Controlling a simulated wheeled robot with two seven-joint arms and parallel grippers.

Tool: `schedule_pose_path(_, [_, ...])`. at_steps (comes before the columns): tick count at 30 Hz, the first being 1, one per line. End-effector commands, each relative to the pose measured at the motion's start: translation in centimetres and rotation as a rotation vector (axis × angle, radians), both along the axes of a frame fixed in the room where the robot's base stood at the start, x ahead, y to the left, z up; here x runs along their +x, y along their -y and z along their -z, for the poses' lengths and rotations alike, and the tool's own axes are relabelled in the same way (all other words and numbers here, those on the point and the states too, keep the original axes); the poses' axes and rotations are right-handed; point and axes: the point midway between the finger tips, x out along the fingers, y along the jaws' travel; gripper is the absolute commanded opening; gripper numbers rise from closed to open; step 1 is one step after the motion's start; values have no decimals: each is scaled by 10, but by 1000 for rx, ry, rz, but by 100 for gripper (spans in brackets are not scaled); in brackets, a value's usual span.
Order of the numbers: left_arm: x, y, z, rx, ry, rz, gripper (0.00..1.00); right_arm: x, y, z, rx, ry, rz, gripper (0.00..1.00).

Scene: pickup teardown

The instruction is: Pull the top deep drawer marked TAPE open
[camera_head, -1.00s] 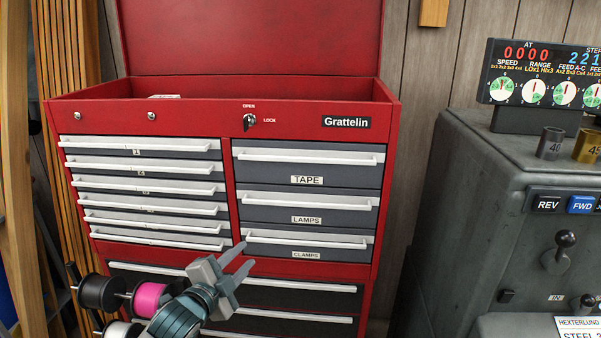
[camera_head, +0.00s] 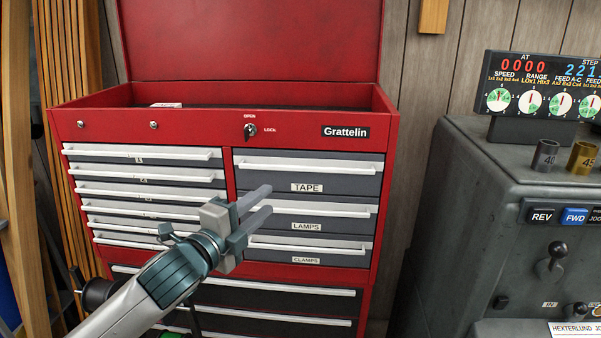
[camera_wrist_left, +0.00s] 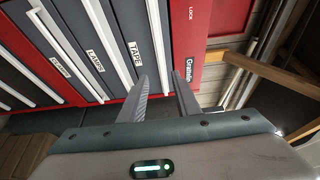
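The TAPE drawer (camera_head: 340,184) is the top deep drawer in the right column of the red tool chest. It is grey, shut, with a long white bar handle (camera_head: 308,167) across its upper part. The fingers look apart from the handle. My right gripper is not in view.
The CLAMPS drawer (camera_head: 330,258) is below, and shallow drawers (camera_head: 150,178) fill the left column; all look shut. The chest lid (camera_head: 250,45) stands open. A grey machine (camera_head: 480,190) with dials and knobs stands to the right. Wooden slats (camera_head: 60,60) stand at the left.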

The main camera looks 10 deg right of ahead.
Motion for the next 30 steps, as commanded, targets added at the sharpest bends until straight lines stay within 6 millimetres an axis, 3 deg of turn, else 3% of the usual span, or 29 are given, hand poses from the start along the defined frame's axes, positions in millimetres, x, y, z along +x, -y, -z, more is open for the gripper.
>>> schedule_pose_path(8, [21,19,-3,-1,-1,1,30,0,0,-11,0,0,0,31])
schedule_pose_path(30, [105,94,-3,0,-1,0,30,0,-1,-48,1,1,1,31])
